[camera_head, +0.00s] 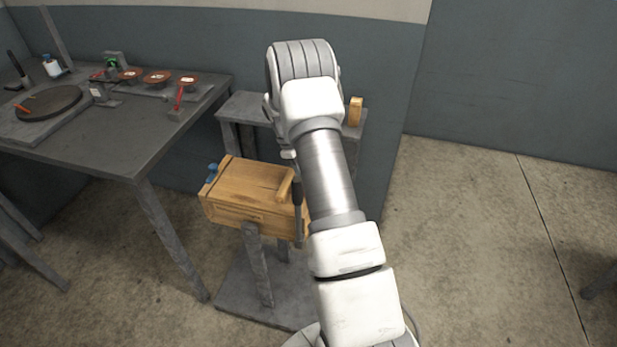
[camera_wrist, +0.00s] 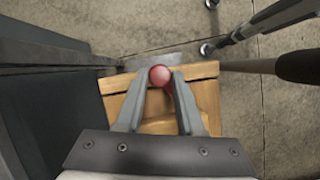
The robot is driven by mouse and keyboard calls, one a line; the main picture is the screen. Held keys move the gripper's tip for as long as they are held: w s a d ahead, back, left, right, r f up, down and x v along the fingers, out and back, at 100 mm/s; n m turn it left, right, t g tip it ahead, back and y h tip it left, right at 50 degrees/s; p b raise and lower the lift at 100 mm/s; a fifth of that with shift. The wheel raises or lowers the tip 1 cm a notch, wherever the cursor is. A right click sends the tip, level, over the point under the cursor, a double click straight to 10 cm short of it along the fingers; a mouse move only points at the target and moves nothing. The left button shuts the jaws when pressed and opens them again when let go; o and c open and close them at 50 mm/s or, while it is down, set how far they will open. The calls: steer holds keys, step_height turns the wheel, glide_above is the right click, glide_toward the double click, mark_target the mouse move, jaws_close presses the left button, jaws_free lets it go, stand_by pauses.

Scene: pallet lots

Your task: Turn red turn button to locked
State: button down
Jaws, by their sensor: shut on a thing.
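The red turn button (camera_wrist: 160,75) shows in the wrist view as a round red head at the edge of a wooden box (camera_wrist: 205,90). My gripper (camera_wrist: 161,78) has its two grey fingers on either side of the button and is shut on it. In the head view the wooden box (camera_head: 235,213) stands on a grey stand. My arm covers its right end there, and the button and my fingertips are hidden. Whether the button stands at locked cannot be read.
A dark handle (camera_wrist: 300,67) juts in at the right of the wrist view. A blue knob (camera_head: 212,168) sits at the box's left end. A grey table (camera_head: 125,138) with several fixtures stands at left. A small wooden block (camera_head: 355,112) stands behind my arm. Floor at right is mostly clear.

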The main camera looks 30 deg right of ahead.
steer(key=m+y, duration=0.1)
steer(key=m, duration=0.2)
steer(key=m+y, duration=0.1)
steer(key=m, duration=0.2)
steer(key=shift+d+p, duration=0.2)
steer(key=shift+p, duration=0.15)
steer(key=shift+y, duration=0.3)
steer(key=c, duration=0.5)
jaws_free()
steer(key=shift+g, duration=0.3)
steer(key=p+v, duration=0.2)
steer(key=v, duration=1.5)
steer(key=shift+w+r, duration=0.1)
steer(key=shift+r, duration=0.15)
steer(key=shift+p, duration=0.3)
